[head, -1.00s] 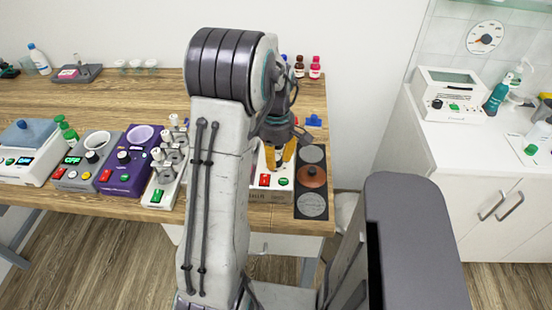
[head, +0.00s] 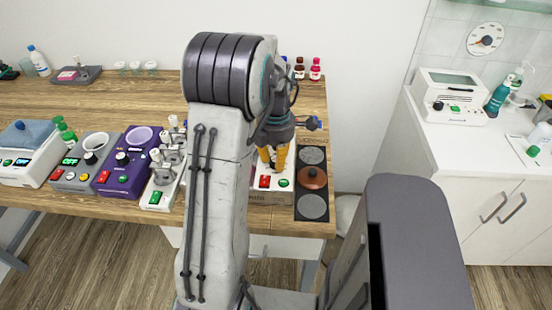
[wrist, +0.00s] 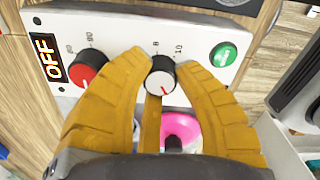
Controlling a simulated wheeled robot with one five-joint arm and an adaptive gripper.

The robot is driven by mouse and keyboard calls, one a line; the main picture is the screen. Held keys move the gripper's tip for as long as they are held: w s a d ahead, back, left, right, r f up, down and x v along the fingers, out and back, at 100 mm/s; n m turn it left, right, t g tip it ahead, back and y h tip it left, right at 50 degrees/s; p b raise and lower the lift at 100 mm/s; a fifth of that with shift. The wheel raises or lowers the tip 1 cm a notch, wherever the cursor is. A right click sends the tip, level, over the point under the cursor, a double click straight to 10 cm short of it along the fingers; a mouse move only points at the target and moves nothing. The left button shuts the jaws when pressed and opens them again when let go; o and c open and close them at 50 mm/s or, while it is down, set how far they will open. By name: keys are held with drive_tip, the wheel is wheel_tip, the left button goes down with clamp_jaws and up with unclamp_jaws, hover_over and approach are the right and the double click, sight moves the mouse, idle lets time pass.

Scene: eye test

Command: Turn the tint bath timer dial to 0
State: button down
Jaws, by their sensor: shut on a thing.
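The tint bath (head: 268,197) is a white box at the bench's front edge, partly hidden behind my arm in the head view. In the wrist view its panel (wrist: 118,35) has an OFF display, a red-faced dial (wrist: 88,70) on the left, a black dial with a pale face (wrist: 161,77), and a green button (wrist: 223,54). Figures 8 and 10 stand beside the black dial, and its red pointer line points down and slightly right. My gripper (wrist: 162,68) has its yellow fingers closed on the black dial, one on each side. The gripper (head: 272,164) also shows in the head view.
A dark strip with round plates and a brown lid (head: 313,178) lies right of the bath. A purple device (head: 125,175) and a rack of white-topped pieces (head: 162,178) stand left. A pink round thing (wrist: 180,128) shows below the dial in the wrist view.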

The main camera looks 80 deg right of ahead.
drive_tip(key=shift+a+f, duration=0.1)
drive_tip(key=shift+f, duration=0.05)
idle(0.3)
drive_tip(key=c, duration=0.9)
unclamp_jaws()
drive_tip(key=shift+r, duration=0.25)
wheel_tip(320, 180, up, 12)
drive_tip(key=shift+f, duration=0.15)
idle(0.3)
